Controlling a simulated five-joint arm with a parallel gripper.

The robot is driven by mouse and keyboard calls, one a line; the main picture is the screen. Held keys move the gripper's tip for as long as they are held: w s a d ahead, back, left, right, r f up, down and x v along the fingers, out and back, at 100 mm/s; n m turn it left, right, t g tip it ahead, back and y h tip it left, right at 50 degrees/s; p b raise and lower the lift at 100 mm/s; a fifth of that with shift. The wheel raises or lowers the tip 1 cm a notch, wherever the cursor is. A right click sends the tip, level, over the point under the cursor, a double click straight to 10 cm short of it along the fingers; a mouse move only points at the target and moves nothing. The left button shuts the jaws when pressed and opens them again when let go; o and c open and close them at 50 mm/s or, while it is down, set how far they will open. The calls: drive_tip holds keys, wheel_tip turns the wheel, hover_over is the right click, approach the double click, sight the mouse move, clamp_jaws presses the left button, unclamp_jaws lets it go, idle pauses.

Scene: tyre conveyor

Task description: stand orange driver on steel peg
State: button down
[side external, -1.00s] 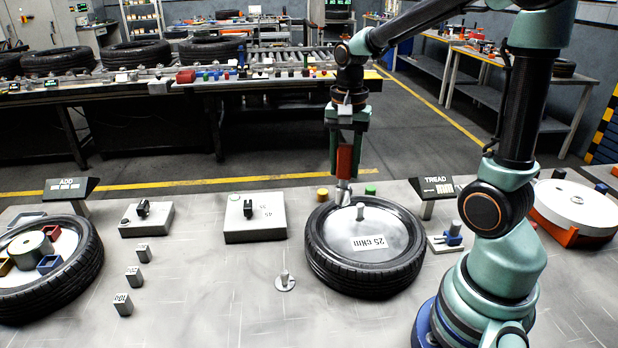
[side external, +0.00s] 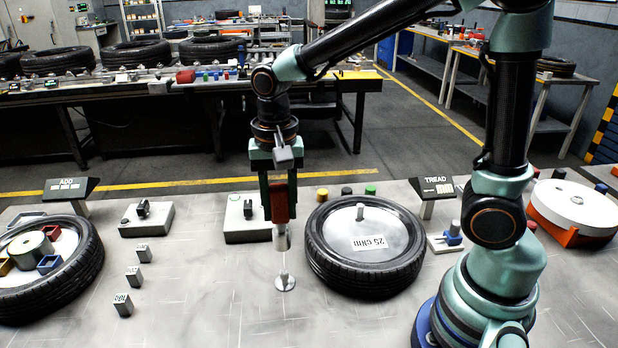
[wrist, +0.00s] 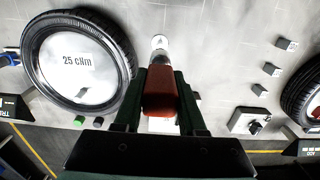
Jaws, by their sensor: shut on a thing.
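The driver has an orange-red handle (side external: 281,203) and a pale metal lower part (side external: 282,237). My gripper (side external: 279,190) is shut on its handle and holds it upright. The steel peg (side external: 285,279) stands on a small round base on the grey table, left of the front tyre. The driver's lower end is just above the peg in the side view; whether it is exactly in line or touching cannot be told. In the wrist view the handle (wrist: 160,95) sits between the fingers, and the peg's round base (wrist: 160,41) shows just past it.
Several small numbered blocks (side external: 134,277) and another tyre (side external: 85,280) are further left. The table front is clear.

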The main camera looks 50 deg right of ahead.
sight(281, 230)
drive_tip(key=shift+f, duration=2.9)
drive_tip(key=shift+f, duration=2.1)
drive_tip(key=shift+c, duration=2)
unclamp_jaws()
